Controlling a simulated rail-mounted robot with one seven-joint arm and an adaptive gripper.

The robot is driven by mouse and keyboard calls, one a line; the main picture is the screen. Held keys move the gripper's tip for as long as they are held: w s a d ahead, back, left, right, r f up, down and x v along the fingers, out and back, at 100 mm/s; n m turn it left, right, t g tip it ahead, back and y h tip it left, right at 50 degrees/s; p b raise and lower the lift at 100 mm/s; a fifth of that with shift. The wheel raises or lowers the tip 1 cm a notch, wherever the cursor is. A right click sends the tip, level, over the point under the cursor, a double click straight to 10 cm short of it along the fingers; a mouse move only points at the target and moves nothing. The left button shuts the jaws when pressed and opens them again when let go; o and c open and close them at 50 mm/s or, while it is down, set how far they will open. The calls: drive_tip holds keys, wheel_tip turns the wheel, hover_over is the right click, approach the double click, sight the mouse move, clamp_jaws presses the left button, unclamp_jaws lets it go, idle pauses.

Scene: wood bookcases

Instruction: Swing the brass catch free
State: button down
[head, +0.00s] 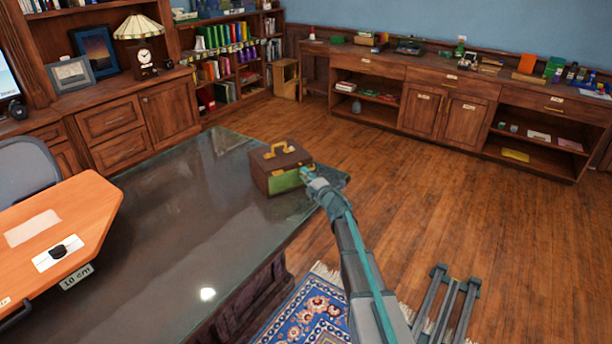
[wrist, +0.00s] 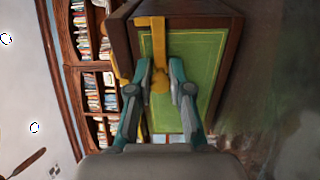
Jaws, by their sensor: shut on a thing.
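A brown box (head: 262,178) with a green front panel and a brass handle (head: 277,149) on its lid stands on the dark desk near its far right corner. In the wrist view, which is turned sideways, the green panel (wrist: 205,65) faces me. The brass catch (wrist: 158,42) lies across it, with its end between my fingertips. My gripper (wrist: 161,76) is shut on the catch. In the head view my gripper (head: 307,175) is at the box's right-hand front side and hides the catch there.
The glossy dark desk top (head: 190,230) is bare around the box. An orange desk (head: 80,215) with papers is at the left. Low wood cabinets (head: 450,100) run along the back wall, with open floor (head: 400,160) before them. A patterned rug (head: 310,310) lies below.

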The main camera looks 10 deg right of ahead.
drive_tip(key=c, duration=1.1)
unclamp_jaws()
drive_tip(key=v, duration=1.2)
drive_tip(key=shift+f, duration=0.1)
